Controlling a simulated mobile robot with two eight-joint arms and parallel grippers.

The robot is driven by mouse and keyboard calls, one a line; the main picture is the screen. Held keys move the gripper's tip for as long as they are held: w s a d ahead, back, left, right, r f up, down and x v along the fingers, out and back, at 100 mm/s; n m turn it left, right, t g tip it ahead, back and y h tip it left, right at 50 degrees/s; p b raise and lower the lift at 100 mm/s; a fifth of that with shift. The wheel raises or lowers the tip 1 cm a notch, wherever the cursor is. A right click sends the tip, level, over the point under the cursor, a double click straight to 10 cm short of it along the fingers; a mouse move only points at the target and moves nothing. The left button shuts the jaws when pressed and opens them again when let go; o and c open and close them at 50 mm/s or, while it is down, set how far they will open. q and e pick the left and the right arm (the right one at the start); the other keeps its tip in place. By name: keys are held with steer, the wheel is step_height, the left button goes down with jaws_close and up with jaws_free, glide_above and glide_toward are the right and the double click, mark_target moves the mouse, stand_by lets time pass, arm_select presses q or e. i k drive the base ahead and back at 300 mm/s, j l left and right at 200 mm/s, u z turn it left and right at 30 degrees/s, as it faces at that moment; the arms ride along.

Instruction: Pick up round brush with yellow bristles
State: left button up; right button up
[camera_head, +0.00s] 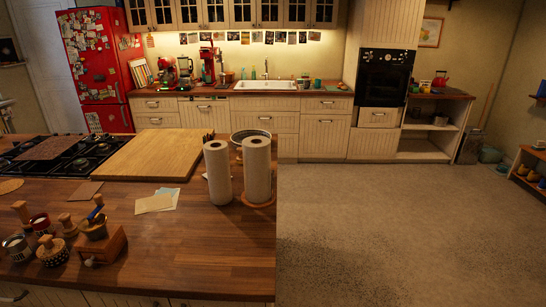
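No gripper and no part of my arms shows in the head view. A round wooden piece with a knob on top and a dark-speckled body (51,250) stands at the lower left of the wooden island top (190,235). It looks like a round brush, but I cannot make out yellow bristles on it. Two other small knobbed wooden pieces stand close by, one behind it (66,225) and one farther left (22,212). They are too small to tell whether either is a brush.
Beside these stand two jars (41,225) (15,247) and a wooden grinder (101,242). Farther back are a hob (75,165), a cutting board (150,155), paper sheets (158,201) and two paper towel rolls (217,172) (257,168). The floor (400,235) right of the island is clear.

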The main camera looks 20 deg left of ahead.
mark_target(239, 159)
steer(key=i+l+z, duration=0.25)
steer(key=i+l, duration=0.15)
steer(key=i+l+z, duration=0.3)
steer(key=i+u, duration=0.35)
steer(key=i+l+u, duration=0.3)
steer(key=i, duration=0.25)
steer(key=i+l+u, duration=0.35)
steer(key=i+j, duration=0.1)
